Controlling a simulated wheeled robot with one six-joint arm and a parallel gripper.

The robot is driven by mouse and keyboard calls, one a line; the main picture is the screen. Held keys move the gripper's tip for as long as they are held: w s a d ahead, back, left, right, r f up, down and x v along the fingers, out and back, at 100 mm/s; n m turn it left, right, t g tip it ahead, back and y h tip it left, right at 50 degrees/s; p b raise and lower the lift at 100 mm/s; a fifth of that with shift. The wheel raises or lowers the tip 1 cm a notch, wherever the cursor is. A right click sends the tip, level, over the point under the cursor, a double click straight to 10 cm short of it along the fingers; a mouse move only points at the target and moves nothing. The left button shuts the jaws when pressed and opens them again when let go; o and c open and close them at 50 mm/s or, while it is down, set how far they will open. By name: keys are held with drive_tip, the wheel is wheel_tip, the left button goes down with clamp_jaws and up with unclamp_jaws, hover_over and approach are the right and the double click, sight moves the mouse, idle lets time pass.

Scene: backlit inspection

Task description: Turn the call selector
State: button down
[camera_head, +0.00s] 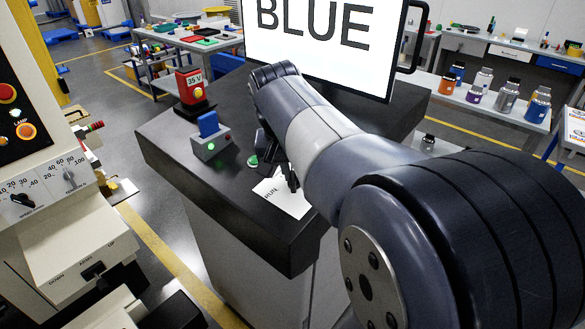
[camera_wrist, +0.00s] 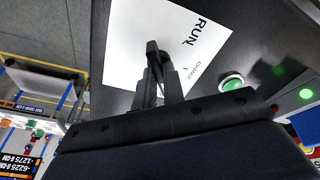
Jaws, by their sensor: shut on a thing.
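The call selector's white plate (camera_head: 288,203) lies on the dark top of the pedestal, under my gripper (camera_head: 292,182). In the wrist view the plate (camera_wrist: 125,25) carries the word RUN and a smaller word that looks like CHANGE. My gripper (camera_wrist: 158,75) reaches down over the plate with its dark fingers close together, shut on the selector's dark knob. The knob is mostly hidden by the fingers, so I cannot tell clearly which word it points to.
A green button (camera_wrist: 232,83) sits beside the plate. A grey box with a blue lever (camera_head: 209,125) and a red 35 V unit (camera_head: 192,88) stand on the pedestal (camera_head: 165,150). A screen (camera_head: 300,40) reading BLUE stands behind my arm. A control panel (camera_head: 45,150) is at left.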

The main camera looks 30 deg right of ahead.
drive_tip(key=shift+m, duration=0.7)
drive_tip(key=c, duration=1.5)
unclamp_jaws()
drive_tip(key=shift+r, duration=0.15)
drive_tip(key=v, duration=1)
drive_tip(key=shift+r, duration=0.25)
drive_tip(key=shift+a+f, duration=0.1)
